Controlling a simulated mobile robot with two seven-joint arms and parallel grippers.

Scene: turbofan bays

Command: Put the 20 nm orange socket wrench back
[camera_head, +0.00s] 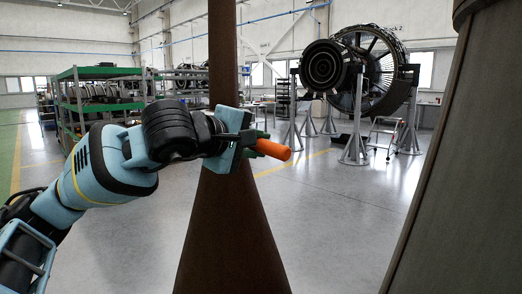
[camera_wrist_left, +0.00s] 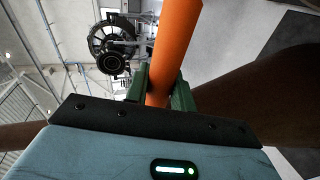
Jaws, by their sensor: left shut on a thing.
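My left gripper (camera_head: 256,141) is raised in the middle of the head view, shut on the orange socket wrench (camera_head: 273,150). The wrench's orange handle sticks out to the right of the jaws and tilts slightly down. In the left wrist view the orange handle (camera_wrist_left: 174,45) runs up from between the green fingers (camera_wrist_left: 161,95). The rest of the wrench is hidden by the gripper. My right gripper is not in view.
A turbofan engine (camera_head: 372,75) stands on grey stands (camera_head: 355,140) at the back right, with a small stepladder (camera_head: 382,135) beside it. Green-topped shelves (camera_head: 100,73) with parts stand at the back left. Open grey floor (camera_head: 330,205) lies between.

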